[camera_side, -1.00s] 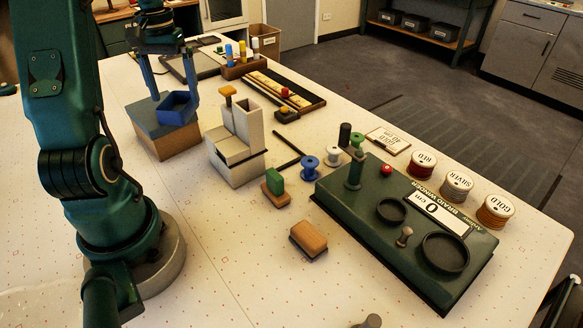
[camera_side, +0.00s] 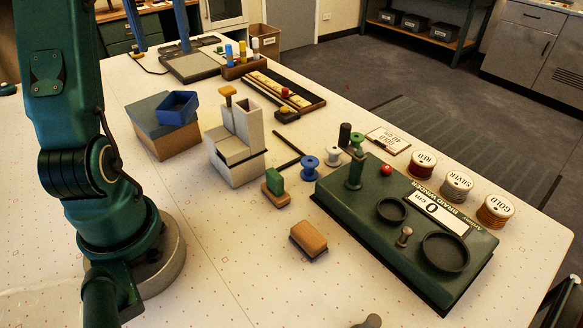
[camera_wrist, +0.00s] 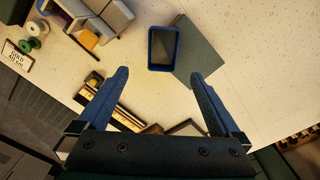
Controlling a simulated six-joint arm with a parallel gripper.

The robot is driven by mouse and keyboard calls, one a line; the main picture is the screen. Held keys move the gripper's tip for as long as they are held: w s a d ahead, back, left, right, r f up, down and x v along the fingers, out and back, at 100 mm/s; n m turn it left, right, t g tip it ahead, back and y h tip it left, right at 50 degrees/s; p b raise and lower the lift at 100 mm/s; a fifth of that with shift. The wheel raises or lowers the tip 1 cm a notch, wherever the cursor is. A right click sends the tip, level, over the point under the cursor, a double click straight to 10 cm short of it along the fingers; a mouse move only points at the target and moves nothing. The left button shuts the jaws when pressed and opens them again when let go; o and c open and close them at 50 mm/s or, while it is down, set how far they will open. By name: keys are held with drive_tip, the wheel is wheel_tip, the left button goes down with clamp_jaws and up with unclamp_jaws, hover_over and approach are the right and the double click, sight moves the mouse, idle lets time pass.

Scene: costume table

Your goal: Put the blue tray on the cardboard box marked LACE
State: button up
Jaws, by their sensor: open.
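The blue tray (camera_side: 178,108) rests upright on top of a cardboard box (camera_side: 170,146) with a grey-blue lid, near its right side. No LACE marking is readable on the box from here. In the wrist view the tray (camera_wrist: 163,48) sits at the edge of the grey-green lid (camera_wrist: 195,55) and seems to reach slightly past it. My gripper (camera_wrist: 160,92) is open and empty, its two blue fingers wide apart. In the side view only the fingers show at the top edge, above and behind the box, clear of the tray.
A grey stepped block (camera_side: 236,150) stands right of the box. Behind are a flat dark board (camera_side: 195,65) and a rack with coloured bottles (camera_side: 243,62). A green braid winder (camera_side: 400,235) and labelled spools fill the right.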

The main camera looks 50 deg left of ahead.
drive_tip(key=w+d+m+t+y, duration=0.1)
drive_tip(key=w+d+m+t, duration=0.2)
drive_tip(key=d, duration=1.1)
drive_tip(key=s+d+f+m+t, duration=0.1)
drive_tip(key=s+d+f+m, duration=0.1)
drive_tip(key=d, duration=0.2)
drive_tip(key=s+d+f+m, duration=0.2)
drive_tip(key=d, duration=0.3)
drive_tip(key=s+d+f+m+t+h, duration=0.1)
drive_tip(key=s+d+f, duration=0.1)
drive_tip(key=d+f, duration=0.1)
drive_tip(key=shift+d+m+t, duration=0.3)
drive_tip(key=shift+d+m, duration=0.1)
drive_tip(key=shift+d, duration=0.35)
